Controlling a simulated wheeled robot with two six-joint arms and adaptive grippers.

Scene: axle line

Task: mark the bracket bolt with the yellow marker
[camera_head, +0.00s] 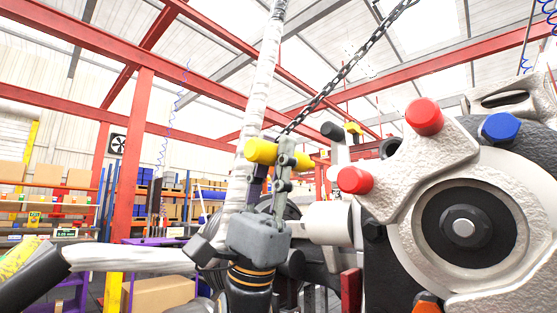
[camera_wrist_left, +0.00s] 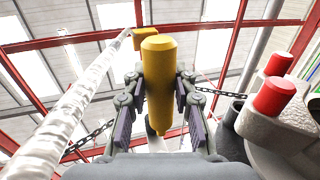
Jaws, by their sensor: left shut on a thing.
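My left gripper (camera_head: 275,158) is shut on the yellow marker (camera_head: 261,151), left of the axle assembly. In the left wrist view the marker (camera_wrist_left: 158,80) stands between the two fingers, its thick end toward the top of the picture. The light cast bracket (camera_head: 450,165) carries two red-capped bolts, an upper one (camera_head: 424,116) and a lower one (camera_head: 355,180). A blue bolt (camera_head: 500,126) sits to their right. The marker is apart from all these bolts. Two red bolts, an upper one (camera_wrist_left: 279,64) and a lower one (camera_wrist_left: 273,96), show at the right in the wrist view. My right gripper is not seen.
A round hub (camera_head: 463,227) with a dark ring fills the right side, with an orange part (camera_head: 426,303) below. A chain (camera_head: 345,75) hangs diagonally above the gripper. Shelves with boxes (camera_head: 47,174) stand far behind at left. Open air lies between marker and bracket.

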